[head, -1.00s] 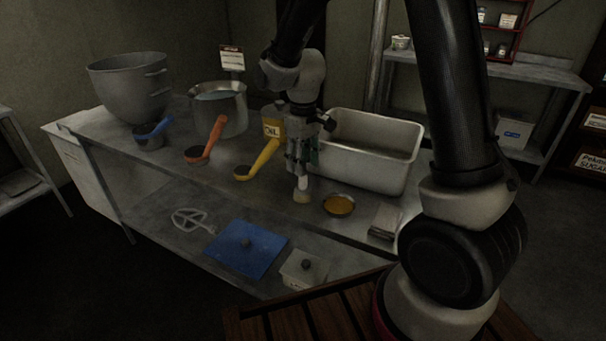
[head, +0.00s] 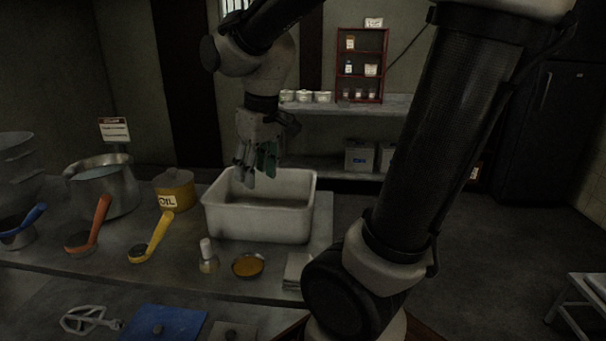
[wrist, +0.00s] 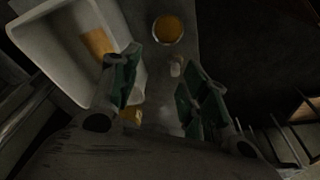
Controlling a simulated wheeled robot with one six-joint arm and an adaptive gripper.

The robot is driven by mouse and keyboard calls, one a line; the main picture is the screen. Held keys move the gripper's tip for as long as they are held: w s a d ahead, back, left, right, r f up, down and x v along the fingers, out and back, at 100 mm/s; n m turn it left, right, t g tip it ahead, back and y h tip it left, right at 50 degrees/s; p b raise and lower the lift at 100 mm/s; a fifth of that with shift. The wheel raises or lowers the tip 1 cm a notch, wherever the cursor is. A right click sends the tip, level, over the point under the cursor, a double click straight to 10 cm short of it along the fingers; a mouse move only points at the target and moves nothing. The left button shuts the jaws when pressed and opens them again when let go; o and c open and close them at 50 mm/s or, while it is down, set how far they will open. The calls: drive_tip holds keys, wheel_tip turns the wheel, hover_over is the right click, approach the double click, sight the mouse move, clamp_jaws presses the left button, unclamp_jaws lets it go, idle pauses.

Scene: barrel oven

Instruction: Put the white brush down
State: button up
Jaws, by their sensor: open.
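The white brush (head: 207,254) stands upright on the metal table, its pale handle up and its wider end down, just left of a small bowl of yellow-orange stuff (head: 248,265). In the wrist view the brush (wrist: 176,67) is seen from above, beyond the fingertips and apart from them, near the bowl (wrist: 167,29). My gripper (head: 256,160) is raised above the large white tub (head: 262,224), with nothing between its fingers. In the wrist view my gripper (wrist: 157,88) has its green-padded fingers wide apart.
Blue, orange (head: 90,230) and yellow (head: 152,238) scoops stand left of the brush. An oil can (head: 176,190) and a steel pot (head: 104,188) are behind them. A pale block (head: 297,270) lies right of the bowl.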

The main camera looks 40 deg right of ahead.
drive_tip(key=s+d+m+t, duration=0.1)
drive_tip(key=s+d, duration=0.1)
drive_tip(key=s, duration=0.3)
drive_tip(key=s+d+r+m, duration=0.1)
drive_tip(key=s+d, duration=0.1)
drive_tip(key=s, duration=0.4)
drive_tip(key=shift+d+r+m+t, duration=0.3)
drive_tip(key=shift+t, duration=0.1)
idle(0.3)
